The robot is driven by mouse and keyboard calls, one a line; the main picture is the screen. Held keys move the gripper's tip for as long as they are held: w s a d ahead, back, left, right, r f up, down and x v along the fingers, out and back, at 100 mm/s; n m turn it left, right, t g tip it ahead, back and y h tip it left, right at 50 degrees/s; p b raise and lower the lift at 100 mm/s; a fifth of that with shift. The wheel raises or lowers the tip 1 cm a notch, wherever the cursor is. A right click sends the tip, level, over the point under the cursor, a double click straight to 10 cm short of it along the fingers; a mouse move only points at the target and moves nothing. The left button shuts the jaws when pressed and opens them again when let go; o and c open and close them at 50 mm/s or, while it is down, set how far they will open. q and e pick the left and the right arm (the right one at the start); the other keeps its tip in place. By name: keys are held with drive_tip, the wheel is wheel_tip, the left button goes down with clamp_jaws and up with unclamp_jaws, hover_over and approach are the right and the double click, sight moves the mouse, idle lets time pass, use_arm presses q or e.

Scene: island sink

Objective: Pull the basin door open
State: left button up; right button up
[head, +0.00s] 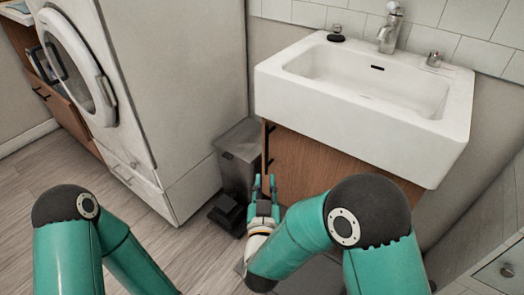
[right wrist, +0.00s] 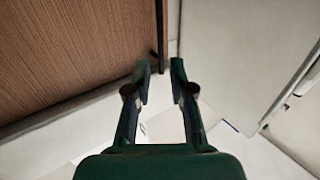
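The basin cabinet's brown wooden door (head: 315,158) is below the white sink and looks closed. Its black vertical handle (head: 267,148) is near the door's left edge. My right gripper (head: 264,180) is low in front of the handle. In the right wrist view, the right gripper (right wrist: 160,66) is open, its two fingers apart with nothing held. The dark handle (right wrist: 160,32) shows just beyond the gap between the fingertips; I cannot tell whether they touch. The wooden door (right wrist: 70,50) fills the upper left there. My left gripper is out of view; only the left arm shows.
The white basin (head: 440,140) overhangs the door. A grey bin (head: 238,155) stands left of the handle, close to my right gripper. A white washing machine (head: 165,90) is farther left. Wood floor (head: 90,180) is clear at left.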

sight(266, 150)
drive_tip(key=w, duration=0.4)
drive_tip(key=w+b, duration=0.1)
drive_tip(key=w, duration=0.4)
drive_tip(key=w+b, duration=0.1)
drive_tip(key=w, duration=0.3)
drive_tip(key=shift+w+d+f, duration=0.1)
drive_tip(key=shift+w+d, duration=0.15)
drive_tip(key=shift+w, duration=0.1)
clamp_jaws()
